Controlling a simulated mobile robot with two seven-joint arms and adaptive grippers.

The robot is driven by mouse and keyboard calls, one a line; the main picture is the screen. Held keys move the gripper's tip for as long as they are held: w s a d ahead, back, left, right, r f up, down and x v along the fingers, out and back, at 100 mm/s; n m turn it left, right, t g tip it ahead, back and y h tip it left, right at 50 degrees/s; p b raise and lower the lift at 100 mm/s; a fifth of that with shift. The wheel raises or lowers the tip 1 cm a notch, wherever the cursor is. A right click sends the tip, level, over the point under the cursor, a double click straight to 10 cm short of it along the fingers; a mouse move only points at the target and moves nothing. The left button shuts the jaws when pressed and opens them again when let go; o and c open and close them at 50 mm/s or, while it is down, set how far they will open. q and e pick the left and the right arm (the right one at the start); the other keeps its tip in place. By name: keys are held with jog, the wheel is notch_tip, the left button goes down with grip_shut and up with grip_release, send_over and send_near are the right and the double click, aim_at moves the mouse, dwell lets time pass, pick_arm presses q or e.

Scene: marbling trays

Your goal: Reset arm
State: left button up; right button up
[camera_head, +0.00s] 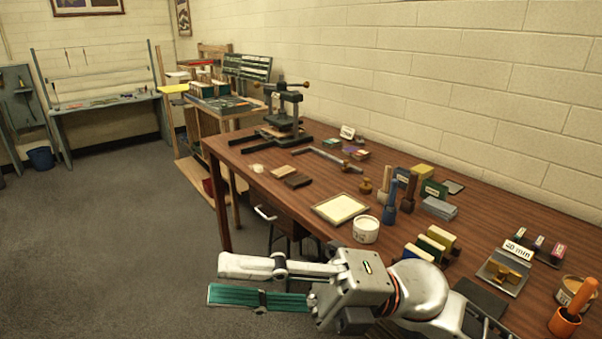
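My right gripper (240,283) comes in from the bottom right and points left, in front of the workbench's front edge and over the floor. Its white upper finger and its lower finger, with a ribbed teal inner face, lie apart. Nothing shows between them, so it looks open and empty. My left gripper is not in view.
The wooden workbench (300,226) holds a dark press (284,107), a framed pale sheet (340,208), a white tub (366,229), blocks and an orange-handled tool (573,321) near my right arm. Open grey floor (110,240) lies left.

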jog(key=w+d+f+m+t+h, duration=0.1)
jog(key=w+d+f+m+t, duration=0.25)
jog(key=w+m+t, duration=0.4)
jog(key=w+d+f+m+t, duration=0.3)
jog(key=w+f+m+t, duration=0.15)
jog(key=m+t, duration=0.6)
jog(key=w+d+f+m+t+h, duration=0.2)
jog(key=d+f+m+h, duration=0.25)
jog(key=f, duration=0.35)
jog(key=w+d+f+m+t+h, duration=0.2)
jog(key=d+f+m+h, duration=0.1)
jog(key=f+m+h, duration=0.4)
jog(key=s+d+f+m+g+h, duration=0.2)
jog(key=s+d+f, duration=0.2)
jog(key=f, duration=0.6)
jog(key=s+d+f+m+g+h, duration=0.2)
jog(key=s+d+f, duration=0.2)
jog(key=s+f, duration=0.3)
jog(key=s+d+f+m+g+h, duration=0.2)
jog(key=s+d+f, duration=0.2)
jog(key=f, duration=0.8)
jog(key=shift+s+d+f+m+g, duration=0.3)
jog(key=shift+s+d+f+m, duration=0.1)
jog(key=shift+s, duration=0.65)
